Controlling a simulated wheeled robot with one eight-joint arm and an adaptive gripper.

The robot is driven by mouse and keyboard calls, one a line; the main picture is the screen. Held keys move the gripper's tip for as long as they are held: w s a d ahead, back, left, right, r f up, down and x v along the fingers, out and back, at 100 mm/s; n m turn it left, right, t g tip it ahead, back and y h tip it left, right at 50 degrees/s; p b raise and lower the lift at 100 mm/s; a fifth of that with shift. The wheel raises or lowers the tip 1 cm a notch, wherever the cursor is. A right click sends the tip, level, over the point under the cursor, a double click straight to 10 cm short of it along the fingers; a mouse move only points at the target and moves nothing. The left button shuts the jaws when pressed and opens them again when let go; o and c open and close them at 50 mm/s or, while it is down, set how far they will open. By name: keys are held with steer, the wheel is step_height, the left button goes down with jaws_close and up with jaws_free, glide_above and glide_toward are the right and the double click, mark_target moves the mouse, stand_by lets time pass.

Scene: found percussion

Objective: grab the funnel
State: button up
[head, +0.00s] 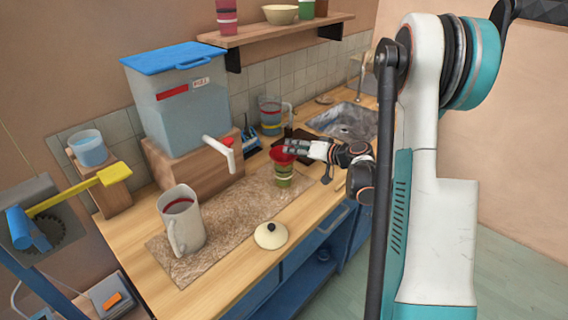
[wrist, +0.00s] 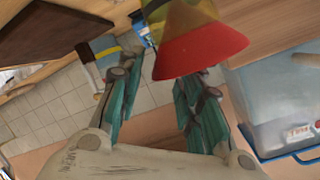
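A water tank with a blue lid (head: 180,95) stands on a wooden block behind left, its white tap (head: 219,152) pointing toward the cups. A grey pitcher (head: 183,225) and a cream lid (head: 271,235) are in front. A sink (head: 345,120) lies behind my gripper.

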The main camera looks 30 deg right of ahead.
steer(key=shift+w+a+f, duration=0.2)
steer(key=shift+w+f, duration=0.05)
steer(key=shift+w, duration=0.35)
steer(key=shift+s, duration=0.1)
steer(key=shift+c, duration=0.5)
jaws_close()
steer(key=shift+r, duration=0.1)
